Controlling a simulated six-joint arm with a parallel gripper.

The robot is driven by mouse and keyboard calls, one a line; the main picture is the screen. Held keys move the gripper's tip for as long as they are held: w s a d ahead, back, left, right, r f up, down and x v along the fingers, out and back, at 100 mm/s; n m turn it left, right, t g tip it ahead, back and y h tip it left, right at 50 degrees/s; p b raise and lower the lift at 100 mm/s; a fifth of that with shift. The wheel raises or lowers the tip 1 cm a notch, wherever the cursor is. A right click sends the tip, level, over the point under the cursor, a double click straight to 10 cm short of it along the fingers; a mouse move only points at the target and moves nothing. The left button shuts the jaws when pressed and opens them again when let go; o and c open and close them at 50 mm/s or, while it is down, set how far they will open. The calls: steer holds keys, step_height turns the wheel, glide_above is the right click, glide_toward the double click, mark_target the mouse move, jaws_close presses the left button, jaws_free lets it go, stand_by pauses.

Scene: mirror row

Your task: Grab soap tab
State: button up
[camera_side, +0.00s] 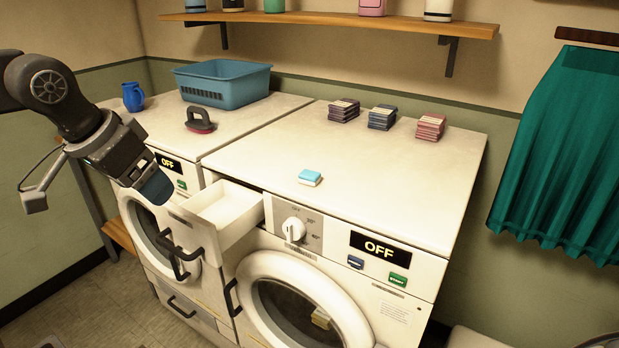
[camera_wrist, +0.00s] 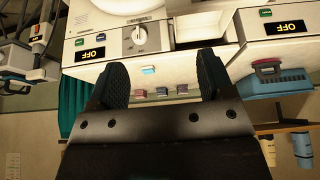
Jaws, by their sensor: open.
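The soap tab (camera_side: 310,177), a small light-blue and white block, lies on the top of the right-hand washing machine near its front edge. It also shows small in the wrist view (camera_wrist: 148,70), between my fingers in the picture but well beyond them. My gripper (camera_side: 157,188) is left of the soap tab, in front of the left machine and near the open drawer (camera_side: 236,236). In the wrist view my gripper (camera_wrist: 162,74) has its two dark fingers wide apart with nothing between them.
Several stacked packs (camera_side: 381,117) stand at the back of the right machine's top (camera_side: 365,175). A blue basket (camera_side: 222,92), a red-based iron-like item (camera_side: 200,121) and a blue jug (camera_side: 133,97) are on the left machine. The top around the soap tab is clear.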

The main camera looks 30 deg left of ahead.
steer(key=w+d+r+g, duration=0.1)
steer(key=w+d+r, duration=0.15)
steer(key=w, duration=0.45)
steer(key=w+d+r, duration=0.1)
steer(key=w+r, duration=0.2)
steer(key=w, duration=0.5)
glide_toward(309, 173)
steer(key=f, duration=0.1)
steer(key=w+f, duration=0.2)
steer(key=shift+d+n+g, duration=0.4)
steer(key=shift+s+a+x, duration=0.1)
steer(key=shift+a+x, duration=0.1)
steer(key=shift+x, duration=1.25)
steer(key=shift+s+a+x, duration=0.1)
steer(key=shift+a+x, duration=0.05)
steer(key=shift+x, duration=1.3)
steer(key=shift+c, duration=0.3)
steer(key=c, duration=0.9)
